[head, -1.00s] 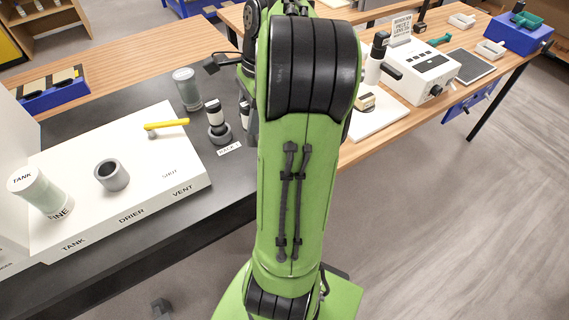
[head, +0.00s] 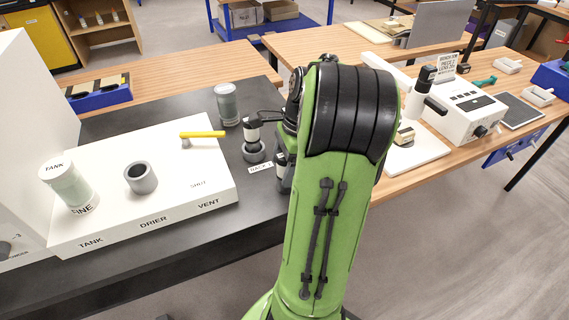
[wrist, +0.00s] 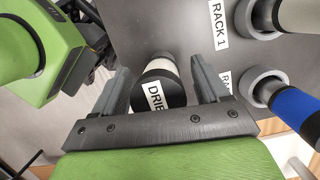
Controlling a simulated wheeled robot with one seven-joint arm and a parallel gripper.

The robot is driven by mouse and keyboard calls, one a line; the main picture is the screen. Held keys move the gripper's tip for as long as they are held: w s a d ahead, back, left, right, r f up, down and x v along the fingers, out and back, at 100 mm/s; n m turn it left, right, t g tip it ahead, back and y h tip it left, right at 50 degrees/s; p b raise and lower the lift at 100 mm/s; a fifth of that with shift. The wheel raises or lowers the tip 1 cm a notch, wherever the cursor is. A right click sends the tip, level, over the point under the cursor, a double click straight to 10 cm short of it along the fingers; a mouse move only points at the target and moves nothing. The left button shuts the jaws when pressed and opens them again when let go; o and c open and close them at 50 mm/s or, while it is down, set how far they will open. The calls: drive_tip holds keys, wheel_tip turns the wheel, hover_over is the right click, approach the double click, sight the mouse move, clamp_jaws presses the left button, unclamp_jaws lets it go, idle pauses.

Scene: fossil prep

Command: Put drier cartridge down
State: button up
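The drier cartridge (wrist: 160,92), black-capped with a white body and a label reading "DRIE", is between my gripper's fingers (wrist: 163,80) in the wrist view. A narrow gap shows between it and the fingers, so the gripper looks open around it. Its lower end is hidden. In the head view my arm hides most of the gripper. Two grey ring holders stand to the right in the wrist view, one with a pale cartridge (wrist: 300,14), one with a blue cartridge (wrist: 297,112).
A white panel (head: 120,225) marked TANK, DRIER and VENT holds a tank jar (head: 66,185), an empty grey socket (head: 141,178) and a yellow lever (head: 203,134). A glass jar (head: 227,105) stands behind. Bare dark bench (head: 180,245) lies in front of the panel.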

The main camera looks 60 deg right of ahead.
drive_tip(key=shift+r, duration=0.1)
drive_tip(key=p+v, duration=0.6)
drive_tip(key=v, duration=0.6)
drive_tip(key=w+a+r+n+h, duration=0.1)
drive_tip(key=w+a+r+n, duration=0.1)
drive_tip(key=a+n, duration=0.65)
drive_tip(key=w+a+r+n+h, duration=0.15)
drive_tip(key=a+n, duration=0.35)
drive_tip(key=a, duration=0.7)
drive_tip(key=s+a+f+n+t, duration=0.2)
drive_tip(key=s+a+n+t, duration=0.2)
drive_tip(key=s+a+n, duration=0.3)
drive_tip(key=a+n, duration=0.1)
drive_tip(key=n, duration=0.4)
drive_tip(key=shift+a, duration=0.25)
drive_tip(key=shift+s+d, duration=0.1)
